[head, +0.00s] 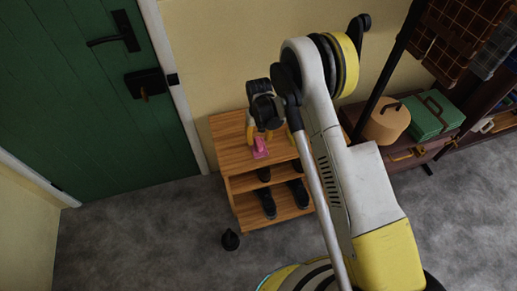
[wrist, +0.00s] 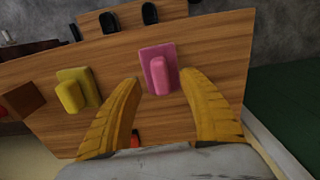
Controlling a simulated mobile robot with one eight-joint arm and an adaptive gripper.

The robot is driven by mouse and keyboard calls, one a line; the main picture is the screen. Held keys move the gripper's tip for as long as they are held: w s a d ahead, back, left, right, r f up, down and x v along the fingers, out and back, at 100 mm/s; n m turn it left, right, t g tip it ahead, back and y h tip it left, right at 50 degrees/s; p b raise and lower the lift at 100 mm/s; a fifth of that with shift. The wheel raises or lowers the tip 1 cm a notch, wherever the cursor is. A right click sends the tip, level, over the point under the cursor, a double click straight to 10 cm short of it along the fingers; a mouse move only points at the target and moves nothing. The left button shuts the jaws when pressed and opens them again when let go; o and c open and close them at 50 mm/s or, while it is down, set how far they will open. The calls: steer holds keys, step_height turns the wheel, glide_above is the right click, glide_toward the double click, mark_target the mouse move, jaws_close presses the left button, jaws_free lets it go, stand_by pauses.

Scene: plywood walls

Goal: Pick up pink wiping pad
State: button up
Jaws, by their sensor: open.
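The pink wiping pad (head: 260,147) lies on top of the small wooden shoe cabinet (head: 228,128). In the wrist view the pad (wrist: 158,68) is a flat pink plate with a raised rounded handle. My gripper (wrist: 166,86) has two yellow fingers, spread wide and empty. In that picture the fingertips lie on either side of the lower part of the pad, and the pad shows between and beyond them. In the head view my gripper (head: 268,132) is over the cabinet top, close to the pad. I cannot tell the exact height of the fingers above the wood.
A yellow pad of similar shape (wrist: 78,90) lies left of the pink one in the wrist view. A brown block (wrist: 22,101) is further left. A small red thing (wrist: 135,140) shows between the fingers.

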mark_target(259, 141)
steer(key=f, duration=0.1)
steer(key=f+b, duration=0.1)
steer(key=f, duration=0.1)
steer(key=shift+w+a+f, duration=0.1)
steer(key=shift+w+f, duration=0.15)
steer(key=shift+f, duration=0.1)
steer(key=shift+r, duration=0.1)
jaws_close()
steer(key=shift+r, duration=0.55)
steer(key=r+p, duration=0.1)
steer(key=r, duration=0.1)
steer(key=d+r+p, duration=0.1)
steer(key=r, duration=0.1)
steer(key=shift+p, duration=0.4)
steer(key=d+r+p, duration=0.3)
steer(key=d+r, duration=0.3)
steer(key=d, duration=0.4)
steer(key=shift+s+d+p, duration=0.3)
steer(key=shift+s+p, duration=0.05)
steer(key=shift+s, duration=0.05)
